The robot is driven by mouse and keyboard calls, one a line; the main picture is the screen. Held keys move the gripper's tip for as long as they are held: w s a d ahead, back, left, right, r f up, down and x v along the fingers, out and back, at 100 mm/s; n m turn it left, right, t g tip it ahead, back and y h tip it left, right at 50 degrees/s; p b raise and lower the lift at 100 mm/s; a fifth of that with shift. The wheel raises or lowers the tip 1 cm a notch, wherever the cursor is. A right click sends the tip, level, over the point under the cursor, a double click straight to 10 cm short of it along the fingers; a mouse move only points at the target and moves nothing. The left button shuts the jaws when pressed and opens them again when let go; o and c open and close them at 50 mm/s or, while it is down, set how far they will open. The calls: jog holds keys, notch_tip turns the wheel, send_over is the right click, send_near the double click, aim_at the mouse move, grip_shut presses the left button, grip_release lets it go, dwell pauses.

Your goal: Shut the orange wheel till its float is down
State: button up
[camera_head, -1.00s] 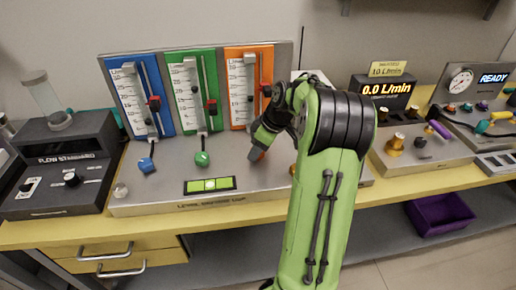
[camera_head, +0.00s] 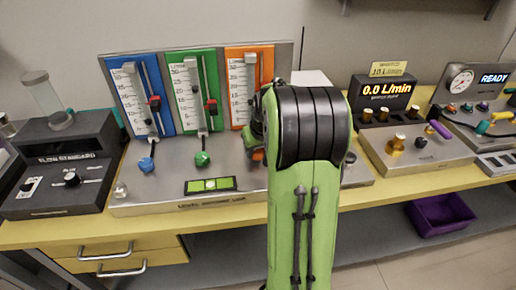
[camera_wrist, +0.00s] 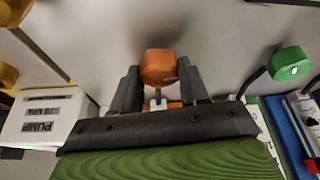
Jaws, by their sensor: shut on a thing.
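The orange wheel (camera_wrist: 160,66) sits between the two dark fingers of my gripper (camera_wrist: 158,72) in the wrist view, and the fingers are closed on its sides. In the head view a bit of the orange wheel (camera_head: 258,154) shows beside my arm, below the orange flow gauge (camera_head: 241,85). My arm hides the gripper's fingers there. The lower right of the orange gauge is behind my arm, so I cannot tell its float's height.
The blue gauge (camera_head: 133,90) and green gauge (camera_head: 188,85) stand to the left, with the blue wheel (camera_head: 146,165) and green wheel (camera_head: 202,159) below them. A level strip (camera_head: 210,185) lies in front. The display (camera_head: 384,88) reads 0.0 L/min.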

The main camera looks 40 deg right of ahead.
jog(key=m, duration=0.2)
jog(key=m+g+h+p, duration=0.1)
jog(key=m, duration=0.1)
jog(key=shift+w+a+m+h, duration=0.1)
jog(key=shift+m+h, duration=0.2)
jog(key=m+g, duration=0.1)
jog(key=m, duration=0.1)
jog(key=m+g+h+p, duration=0.1)
jog(key=m, duration=0.2)
jog(key=shift+r, duration=0.1)
jog(key=m+g+p, duration=0.1)
jog(key=m, duration=0.1)
jog(key=m+p, duration=0.1)
jog(key=m, duration=0.2)
jog(key=shift+w+g, duration=0.15)
jog(key=shift+g, duration=0.25)
jog(key=m, duration=0.2)
jog(key=m+g+p, duration=0.1)
jog(key=m, duration=0.1)
jog(key=shift+m+g+y, duration=0.3)
jog(key=o, duration=1)
jog(key=shift+o, duration=0.2)
